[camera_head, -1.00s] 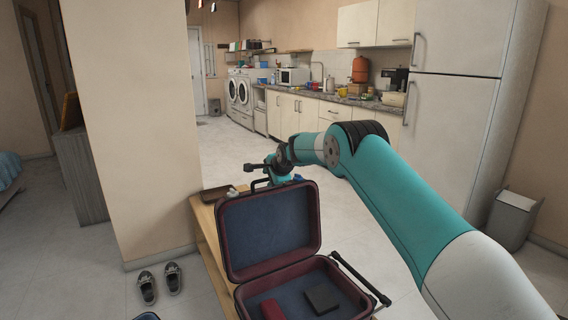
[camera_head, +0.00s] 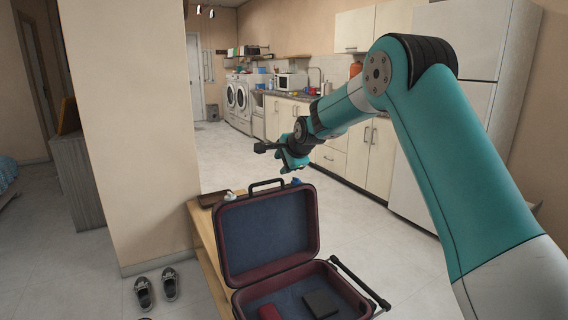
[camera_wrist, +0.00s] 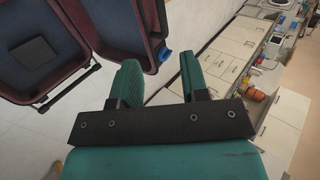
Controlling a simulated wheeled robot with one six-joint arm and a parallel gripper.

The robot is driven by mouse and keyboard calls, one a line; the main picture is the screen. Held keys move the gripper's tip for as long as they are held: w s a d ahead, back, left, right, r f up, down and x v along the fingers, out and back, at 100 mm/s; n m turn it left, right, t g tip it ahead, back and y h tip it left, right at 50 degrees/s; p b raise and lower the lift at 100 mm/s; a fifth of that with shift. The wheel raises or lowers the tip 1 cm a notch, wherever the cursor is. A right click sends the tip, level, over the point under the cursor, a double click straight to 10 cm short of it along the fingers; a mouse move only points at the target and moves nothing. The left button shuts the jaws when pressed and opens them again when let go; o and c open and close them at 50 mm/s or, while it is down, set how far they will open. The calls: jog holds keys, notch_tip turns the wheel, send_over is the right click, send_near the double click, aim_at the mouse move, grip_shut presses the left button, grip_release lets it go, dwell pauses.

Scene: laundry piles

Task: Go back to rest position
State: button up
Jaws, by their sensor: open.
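My gripper (camera_head: 289,160) is in the air behind and above the raised lid of the open suitcase (camera_head: 268,236), apart from it. In the wrist view my gripper (camera_wrist: 158,80) shows two teal fingers spread apart with nothing between them. The suitcase (camera_wrist: 77,67) shows at the upper left there, beyond the fingers. My arm is raised and bent, running from the lower right of the head view toward the middle.
The suitcase stands on a wooden bench (camera_head: 206,236) and holds a red item (camera_head: 269,312) and a dark flat item (camera_head: 320,304). A wall corner (camera_head: 130,130) is left, with shoes (camera_head: 156,288) on the floor. Cabinets (camera_head: 350,150) and a fridge (camera_head: 462,115) stand behind my arm.

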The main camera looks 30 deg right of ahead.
dwell(0.3)
jog(key=s+a+r+n+g+y+p, duration=0.25)
jog(key=s+a+r+n, duration=0.3)
jog(key=s+a, duration=0.45)
jog(key=s+a+r+n+g+y+p, duration=0.15)
jog(key=s+a+r+n+p, duration=0.25)
jog(key=s+a+n, duration=0.6)
jog(key=s+a+r+n+g+p, duration=0.2)
jog(key=s+n+g, duration=0.3)
jog(key=s, duration=2.2)
jog(key=n+p, duration=0.1)
jog(key=n, duration=0.3)
jog(key=shift+s+p, duration=0.15)
jog(key=shift+p, duration=0.2)
